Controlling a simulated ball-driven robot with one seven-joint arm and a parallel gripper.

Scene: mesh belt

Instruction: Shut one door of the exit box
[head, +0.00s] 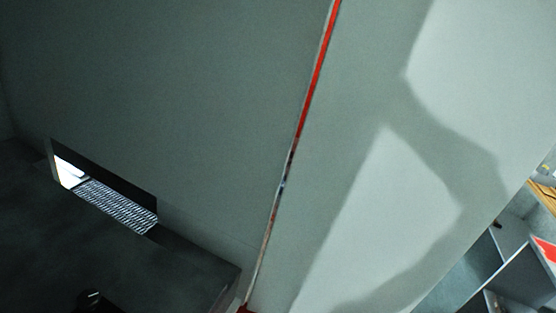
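The exit box shows as large grey-green panels that fill most of the head view. A shaded wall (170,90) on the left has a low slot, with a piece of metal mesh belt (118,205) visible through it. A lighter panel (385,215) on the right, which looks like a door, carries a bent shadow. A narrow slanting gap with a red strip (318,75) separates the two panels. I cannot tell how far the door stands open. My gripper is not clearly visible.
A grey shelf unit (512,268) with a red item (546,249) stands beyond the panel at the lower right. A small dark object (90,298) is at the bottom left edge; I cannot tell what it is. The dark floor area (90,245) at lower left looks mostly bare.

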